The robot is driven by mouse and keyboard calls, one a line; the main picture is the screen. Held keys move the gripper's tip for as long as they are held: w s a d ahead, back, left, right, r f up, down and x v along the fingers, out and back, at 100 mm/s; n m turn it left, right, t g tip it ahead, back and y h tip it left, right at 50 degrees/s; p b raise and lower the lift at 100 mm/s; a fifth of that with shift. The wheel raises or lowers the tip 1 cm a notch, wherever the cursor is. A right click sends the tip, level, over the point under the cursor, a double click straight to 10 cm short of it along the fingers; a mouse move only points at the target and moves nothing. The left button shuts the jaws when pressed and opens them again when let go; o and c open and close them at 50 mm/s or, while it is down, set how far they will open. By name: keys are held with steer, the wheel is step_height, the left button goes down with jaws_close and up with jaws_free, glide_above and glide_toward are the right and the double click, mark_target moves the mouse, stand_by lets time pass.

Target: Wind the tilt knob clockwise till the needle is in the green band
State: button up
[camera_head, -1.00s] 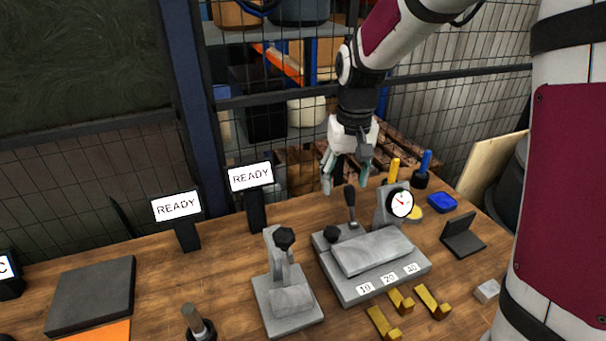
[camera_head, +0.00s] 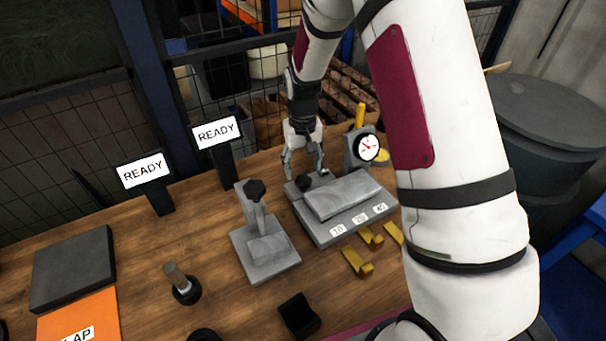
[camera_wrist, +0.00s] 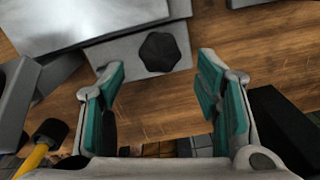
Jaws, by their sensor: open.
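A black lobed knob (camera_head: 304,183) sits on the back left corner of the grey tilt fixture (camera_head: 318,232). It also shows in the wrist view (camera_wrist: 159,52), on a grey ledge. My gripper (camera_head: 303,171) is open and empty, just behind and above this knob. In the wrist view my fingertips (camera_wrist: 160,78) are spread, with the knob beyond them between their lines and not gripped. A white round dial (camera_head: 367,147) with a red needle stands at the fixture's back right. The needle points to the upper left; a green band is too small to make out.
A smaller grey fixture with a black knob (camera_head: 255,189) stands left of the tilt fixture. Yellow blocks (camera_head: 357,262) lie in front. Two READY signs (camera_head: 216,132) stand at the back left. My arm hides the bench's right side.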

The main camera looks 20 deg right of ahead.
mark_target(303, 177)
steer(key=shift+f, duration=1.95)
steer(key=shift+c, duration=0.4)
